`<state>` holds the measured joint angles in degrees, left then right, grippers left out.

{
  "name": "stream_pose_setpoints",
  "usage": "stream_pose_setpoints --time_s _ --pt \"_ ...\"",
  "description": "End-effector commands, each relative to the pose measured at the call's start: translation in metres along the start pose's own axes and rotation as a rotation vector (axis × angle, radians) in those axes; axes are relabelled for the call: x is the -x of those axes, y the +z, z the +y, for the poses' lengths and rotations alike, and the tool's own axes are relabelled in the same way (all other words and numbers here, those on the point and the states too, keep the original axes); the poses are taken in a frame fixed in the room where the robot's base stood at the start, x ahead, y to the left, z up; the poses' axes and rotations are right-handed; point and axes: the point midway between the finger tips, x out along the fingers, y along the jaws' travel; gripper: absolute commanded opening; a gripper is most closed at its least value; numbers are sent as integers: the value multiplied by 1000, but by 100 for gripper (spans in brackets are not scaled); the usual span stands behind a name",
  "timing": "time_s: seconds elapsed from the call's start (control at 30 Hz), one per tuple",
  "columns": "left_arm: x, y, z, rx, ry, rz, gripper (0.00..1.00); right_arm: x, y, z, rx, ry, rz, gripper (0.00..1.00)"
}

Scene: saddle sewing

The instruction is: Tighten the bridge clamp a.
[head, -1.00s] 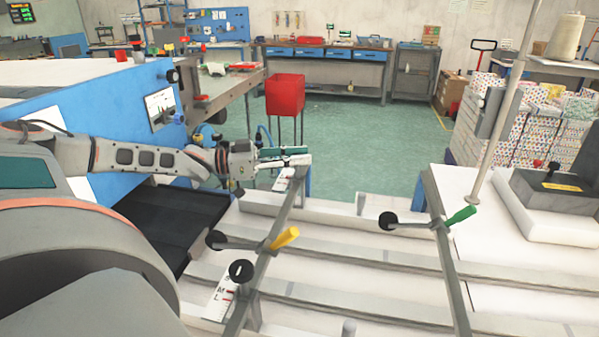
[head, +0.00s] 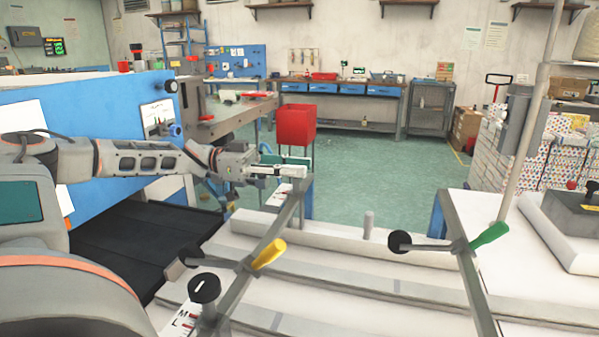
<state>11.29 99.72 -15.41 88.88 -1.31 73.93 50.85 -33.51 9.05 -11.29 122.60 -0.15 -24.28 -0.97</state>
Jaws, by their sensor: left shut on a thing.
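Two slim grey bridge bars cross the white table. The left bar (head: 247,262) carries a clamp with a yellow handle (head: 269,254) and a black round knob (head: 204,288) near its front end. The right bar (head: 473,278) carries a clamp with a green handle (head: 489,235) and a black knob (head: 399,242). No label tells which is clamp a. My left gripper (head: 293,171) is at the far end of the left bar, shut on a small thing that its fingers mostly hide. My right gripper is not in view.
Long white slats (head: 345,250) lie across the table under the bars. A short grey post (head: 369,226) stands between the bars. A blue machine (head: 105,110) with a black belt (head: 140,243) is on the left. A red bin (head: 296,126) stands beyond my gripper.

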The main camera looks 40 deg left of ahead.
Motion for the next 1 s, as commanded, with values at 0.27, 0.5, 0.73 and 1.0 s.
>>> stream_pose_setpoints --time_s 0.27,0.5,0.73,1.0 --pt "-1 6 2 7 8 -9 3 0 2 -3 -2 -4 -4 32" --pt "-1 7 2 8 8 -10 42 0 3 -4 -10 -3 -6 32" --pt "0 5 1 5 5 -7 42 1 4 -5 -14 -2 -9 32" --pt "12 4 0 3 5 -7 42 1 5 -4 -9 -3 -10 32"
